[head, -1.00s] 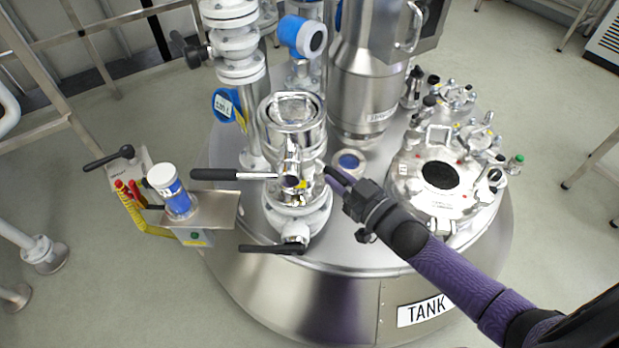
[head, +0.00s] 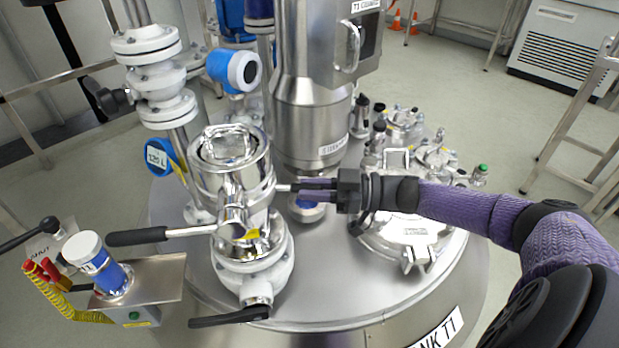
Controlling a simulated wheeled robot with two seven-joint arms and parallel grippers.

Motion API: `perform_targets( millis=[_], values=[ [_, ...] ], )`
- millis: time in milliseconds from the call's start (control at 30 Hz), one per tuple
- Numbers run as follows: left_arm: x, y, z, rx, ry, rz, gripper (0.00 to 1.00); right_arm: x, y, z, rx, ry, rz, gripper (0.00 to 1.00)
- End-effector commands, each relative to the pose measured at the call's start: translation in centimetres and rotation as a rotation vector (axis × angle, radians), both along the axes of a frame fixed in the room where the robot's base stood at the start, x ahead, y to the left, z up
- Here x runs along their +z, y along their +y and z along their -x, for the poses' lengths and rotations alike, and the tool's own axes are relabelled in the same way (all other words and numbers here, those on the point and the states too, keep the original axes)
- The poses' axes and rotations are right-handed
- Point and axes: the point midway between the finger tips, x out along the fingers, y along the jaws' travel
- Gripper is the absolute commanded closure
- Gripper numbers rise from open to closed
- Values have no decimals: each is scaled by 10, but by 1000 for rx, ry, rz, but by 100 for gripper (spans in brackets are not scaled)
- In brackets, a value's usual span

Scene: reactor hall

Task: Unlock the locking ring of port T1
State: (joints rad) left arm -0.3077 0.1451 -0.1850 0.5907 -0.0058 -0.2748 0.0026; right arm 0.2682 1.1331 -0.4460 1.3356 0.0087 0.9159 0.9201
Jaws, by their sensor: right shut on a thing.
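Port T1 (head: 225,170) is a shiny chrome cylinder with a handled lid, standing on a white flanged valve (head: 262,268) on the tank. Its ring carries a long lever with a black grip (head: 137,237) pointing left. A short metal stub (head: 283,187) sticks out on the right side of the ring. My right gripper (head: 296,190) comes in level from the right, its fingers shut on that stub. The fingers hide the stub's outer end. My left gripper is not in view.
A black valve handle (head: 230,316) sits low in front of the port. A blue-and-white device (head: 98,262) stands on a bracket at left. A steel vessel (head: 312,110) rises behind. A round hatch (head: 415,240) lies at right, partly under my right arm.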

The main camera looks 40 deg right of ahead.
Motion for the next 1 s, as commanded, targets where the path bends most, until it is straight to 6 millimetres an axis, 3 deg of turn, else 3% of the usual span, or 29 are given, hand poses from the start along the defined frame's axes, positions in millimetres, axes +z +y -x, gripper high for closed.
perform_targets(
  millis=[400,433,600,867,1000],
  values=[
    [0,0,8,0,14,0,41,0,-2,-1,4,0,3,100],
    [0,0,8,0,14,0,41,0,-2,-1,3,-1,4,76],
    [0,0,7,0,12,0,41,0,-1,-1,4,-1,2,43],
    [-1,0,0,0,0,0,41,0,-2,0,5,0,2,43],
    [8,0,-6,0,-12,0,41,3,-17,15,3,2,3,43]
  ],
)
